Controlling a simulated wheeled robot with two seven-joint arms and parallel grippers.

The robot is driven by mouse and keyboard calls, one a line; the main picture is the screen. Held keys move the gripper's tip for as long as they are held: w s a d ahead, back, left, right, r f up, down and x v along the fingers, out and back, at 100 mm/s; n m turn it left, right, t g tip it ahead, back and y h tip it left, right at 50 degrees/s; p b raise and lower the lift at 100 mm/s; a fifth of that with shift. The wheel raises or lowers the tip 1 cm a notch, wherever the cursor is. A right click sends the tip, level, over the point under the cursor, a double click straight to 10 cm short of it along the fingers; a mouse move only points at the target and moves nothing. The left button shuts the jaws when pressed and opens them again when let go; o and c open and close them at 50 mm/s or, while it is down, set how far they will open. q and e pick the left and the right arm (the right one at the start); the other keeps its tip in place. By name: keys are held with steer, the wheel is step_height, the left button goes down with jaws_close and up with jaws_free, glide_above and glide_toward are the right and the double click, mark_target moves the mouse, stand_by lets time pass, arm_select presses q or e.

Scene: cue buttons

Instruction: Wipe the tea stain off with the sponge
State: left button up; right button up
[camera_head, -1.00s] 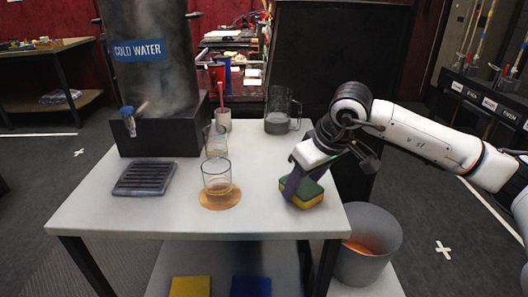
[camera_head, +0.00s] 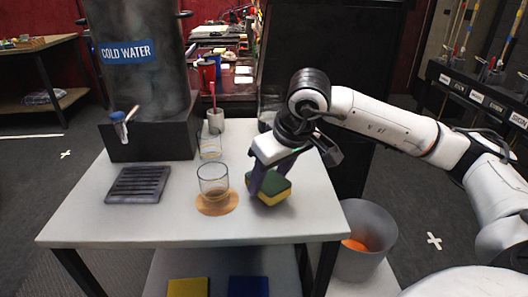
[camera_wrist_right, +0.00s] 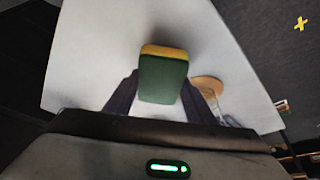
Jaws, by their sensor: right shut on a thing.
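The sponge (camera_head: 271,191), yellow with a dark green side, is between the fingers of my right gripper (camera_head: 264,187), just right of the stain on the white table. In the right wrist view the sponge (camera_wrist_right: 163,75) sits between the two dark fingers of the right gripper (camera_wrist_right: 160,95), which is shut on it. The tea stain (camera_head: 216,207) is a round orange-brown patch near the table's front. A clear glass (camera_head: 213,180) stands on the stain. The stain's edge also shows in the right wrist view (camera_wrist_right: 208,86). My left gripper is not in view.
A black slotted tray (camera_head: 138,185) and the cold water dispenser (camera_head: 150,138) are left. A grey bin (camera_head: 367,240) is below right of the table (camera_head: 110,221).

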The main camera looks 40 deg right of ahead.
steer(key=shift+r+p, duration=0.45)
steer(key=shift+r, duration=0.5)
steer(key=shift+r+p, duration=0.55)
steer(key=shift+r, duration=0.25)
steer(key=shift+r+p, duration=0.45)
steer(key=shift+r, duration=0.45)
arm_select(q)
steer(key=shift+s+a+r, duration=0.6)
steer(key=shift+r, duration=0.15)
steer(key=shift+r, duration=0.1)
